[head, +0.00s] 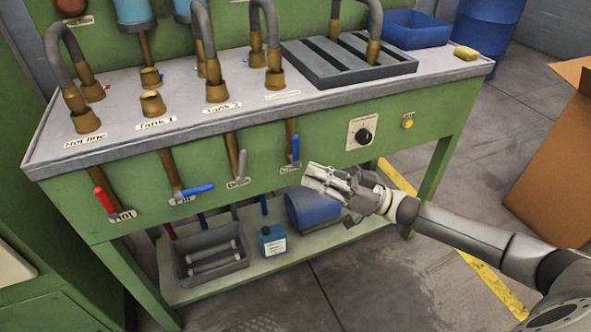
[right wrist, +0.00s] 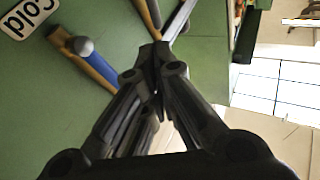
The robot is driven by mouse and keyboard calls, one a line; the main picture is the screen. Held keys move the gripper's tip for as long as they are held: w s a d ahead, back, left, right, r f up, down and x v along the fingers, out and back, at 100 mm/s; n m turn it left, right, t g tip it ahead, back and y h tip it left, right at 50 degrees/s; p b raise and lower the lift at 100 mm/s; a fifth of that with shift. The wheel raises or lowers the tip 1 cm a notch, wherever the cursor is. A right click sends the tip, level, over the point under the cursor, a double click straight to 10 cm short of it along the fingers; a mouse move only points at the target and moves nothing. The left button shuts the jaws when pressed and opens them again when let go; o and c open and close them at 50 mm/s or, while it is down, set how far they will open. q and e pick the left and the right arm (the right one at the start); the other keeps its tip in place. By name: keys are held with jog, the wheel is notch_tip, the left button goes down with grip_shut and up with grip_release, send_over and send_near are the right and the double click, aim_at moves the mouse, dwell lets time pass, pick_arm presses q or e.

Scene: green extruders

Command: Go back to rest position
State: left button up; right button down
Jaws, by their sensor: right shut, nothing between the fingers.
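My right gripper (head: 318,180) is in front of the green workbench (head: 335,150), below the round black knob (head: 363,136) and just right of a blue-handled valve (head: 295,150). Its fingers are shut with nothing between them. In the right wrist view the closed fingers (right wrist: 157,85) point at the green panel. My left gripper is not in view.
A red-handled valve (head: 105,201) is at the bench's left. A cardboard box (head: 550,170) stands at right. The floor (head: 470,135) between is mostly clear.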

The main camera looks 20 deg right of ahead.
jog(key=shift+s+d+f, duration=0.15)
jog(key=shift+s+d, duration=0.15)
jog(key=shift+d, duration=0.2)
